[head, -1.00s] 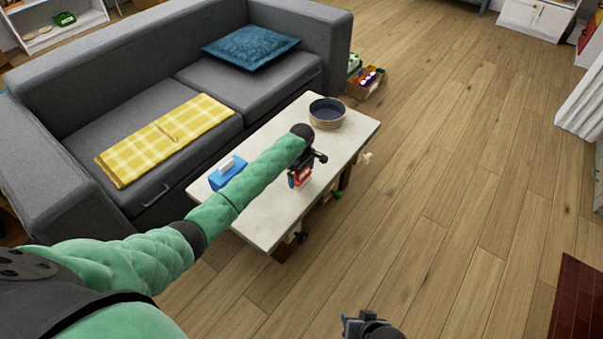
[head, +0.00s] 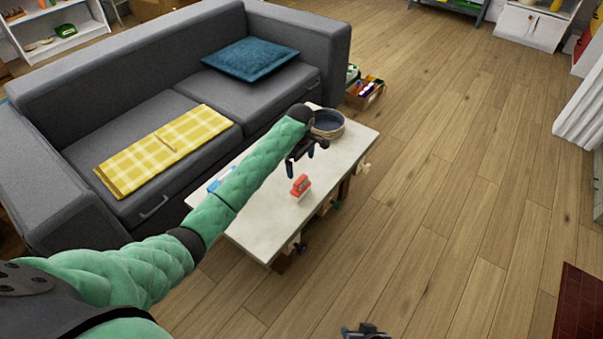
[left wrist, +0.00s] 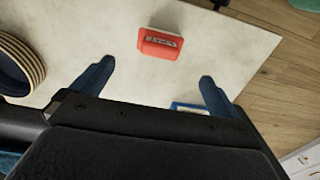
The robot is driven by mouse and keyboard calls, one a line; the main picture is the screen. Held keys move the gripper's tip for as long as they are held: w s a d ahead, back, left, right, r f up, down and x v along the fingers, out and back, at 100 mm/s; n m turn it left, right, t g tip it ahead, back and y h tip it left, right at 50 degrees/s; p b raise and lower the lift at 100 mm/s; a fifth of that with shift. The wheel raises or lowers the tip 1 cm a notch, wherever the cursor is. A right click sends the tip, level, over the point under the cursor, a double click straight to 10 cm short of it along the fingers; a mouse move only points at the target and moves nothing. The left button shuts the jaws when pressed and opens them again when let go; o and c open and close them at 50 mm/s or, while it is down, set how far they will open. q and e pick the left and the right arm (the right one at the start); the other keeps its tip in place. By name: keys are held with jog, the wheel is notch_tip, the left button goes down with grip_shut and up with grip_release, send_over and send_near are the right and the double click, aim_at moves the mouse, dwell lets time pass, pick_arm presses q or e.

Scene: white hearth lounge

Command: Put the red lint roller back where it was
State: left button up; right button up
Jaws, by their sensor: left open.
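The red lint roller (head: 300,186) rests on the pale coffee table (head: 262,236), near its middle. In the left wrist view the red thing (left wrist: 160,44) lies beyond my fingertips, apart from them. My left gripper (head: 302,168) is above the table, open and empty; its two blue fingers (left wrist: 152,76) are spread wide in the left wrist view. My right gripper (head: 365,330) shows only in part at the bottom edge of the head view, and its jaws cannot be made out.
A dark round basket (head: 328,123) stands at the table's far end. A blue item (head: 216,184) lies on the left part, partly behind my arm. The grey sofa (head: 70,120) stands along the table's far side.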

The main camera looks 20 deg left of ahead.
pick_arm(q)
jog(key=shift+r, duration=0.15)
jog(key=s+d+f+m+t+h, duration=0.1)
jog(key=s+d+f+m, duration=0.5)
jog(key=s, duration=0.6)
jog(key=s+d+f+m+t+h, duration=0.1)
jog(key=s+d+f+m, duration=0.2)
jog(key=s+d+f, duration=0.65)
jog(key=s+d+r+m+t+h, duration=0.1)
jog(key=s+r+m, duration=0.1)
jog(key=s, duration=1)
jog(key=s+d+r+m+t+h, duration=0.1)
jog(key=s+m, duration=0.4)
jog(key=s, duration=0.7)
jog(key=shift+s+r+m+t, duration=0.3)
jog(key=shift+s+r+t, duration=0.1)
jog(key=shift+r+t, duration=0.1)
pick_arm(e)
jog(key=shift+w, duration=0.3)
jog(key=shift+s, duration=0.1)
